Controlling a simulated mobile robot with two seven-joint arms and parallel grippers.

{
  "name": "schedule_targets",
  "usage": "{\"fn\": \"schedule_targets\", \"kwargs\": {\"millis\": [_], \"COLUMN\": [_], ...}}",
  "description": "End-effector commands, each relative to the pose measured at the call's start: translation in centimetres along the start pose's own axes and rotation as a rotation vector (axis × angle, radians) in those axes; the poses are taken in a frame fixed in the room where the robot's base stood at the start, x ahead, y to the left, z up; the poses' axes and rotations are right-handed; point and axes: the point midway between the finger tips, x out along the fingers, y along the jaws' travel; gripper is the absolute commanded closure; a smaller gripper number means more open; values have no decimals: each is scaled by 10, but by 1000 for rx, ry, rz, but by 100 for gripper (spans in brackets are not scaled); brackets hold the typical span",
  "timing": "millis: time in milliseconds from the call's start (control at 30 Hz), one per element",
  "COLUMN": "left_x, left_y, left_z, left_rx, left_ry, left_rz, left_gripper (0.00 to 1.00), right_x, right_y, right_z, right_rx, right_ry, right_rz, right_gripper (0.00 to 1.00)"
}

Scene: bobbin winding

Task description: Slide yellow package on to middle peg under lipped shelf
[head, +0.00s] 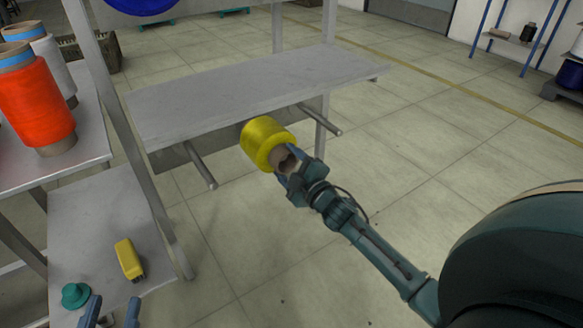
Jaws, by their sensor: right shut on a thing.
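The yellow package (260,137), a spool with a brown core tube, is just below the front edge of the grey lipped shelf (230,90). My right gripper (290,170) is shut on the near end of its core. One bare peg (202,166) sticks out under the shelf to the left, and another (321,119) to the right. The middle peg does not show; the package covers the space between those two, so I cannot tell whether it is around the peg. My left gripper (110,312) is at the bottom left edge, its fingers apart and empty.
A side table (90,165) at left holds an orange spool (36,103) and white ones. A lower surface (95,215) holds a yellow-and-black object (130,258) and a teal knob-like piece (76,295). A metal post (125,130) stands left of the shelf.

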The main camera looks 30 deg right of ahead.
Motion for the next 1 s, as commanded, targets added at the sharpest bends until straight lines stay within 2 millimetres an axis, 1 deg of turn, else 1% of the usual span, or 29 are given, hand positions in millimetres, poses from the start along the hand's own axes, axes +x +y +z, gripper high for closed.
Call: {"fn": "schedule_targets", "kwargs": {"millis": [100,300,733,1000], "left_x": [0,0,0,-1], "left_y": [0,0,0,1], "left_z": [2,3,3,6], "left_rx": [0,0,0,0], "left_ry": [0,0,0,0], "left_rz": [0,0,0,0], "left_gripper": [64,64,64,64], "right_x": [9,18,19,19], "right_y": [2,3,2,-2], "right_z": [-2,-2,-2,0], "right_rx": [0,1,1,1], "right_ry": [6,5,6,6], "right_rz": [6,6,5,5], "right_gripper": [93,93,93,93]}}
